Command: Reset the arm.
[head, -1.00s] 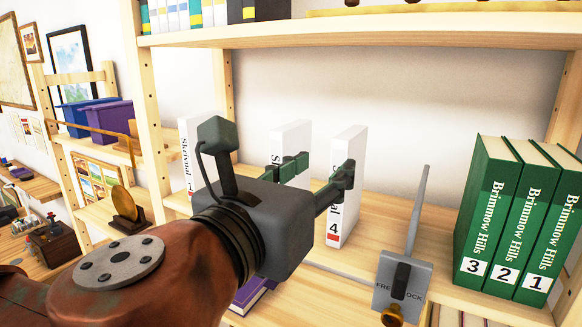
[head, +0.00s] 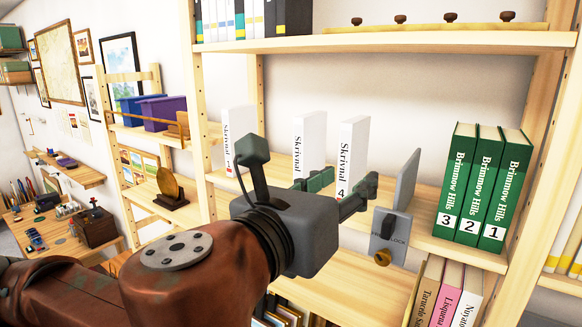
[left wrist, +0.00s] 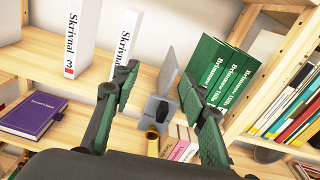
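My left gripper (head: 345,190) is in front of the shelf, with its arm reaching in from the left. In the left wrist view the gripper (left wrist: 160,80) is open, its two green-padded fingers wide apart, with nothing held between them. White Skrivnal volumes stand upright behind it; the one marked 4 (head: 352,148) is partly hidden by a finger in the head view. A grey bookend with a lock plate (head: 388,238) stands just right of the fingers in the head view, and shows beyond the gap between them in the wrist view. My right gripper is not in view.
Green Brimnow Hills volumes (head: 485,185) stand at the right of the shelf. A purple book (left wrist: 35,115) lies flat in the wrist view. Several books (head: 447,290) stand on the shelf below. Framed prints (head: 58,62) hang at the far left.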

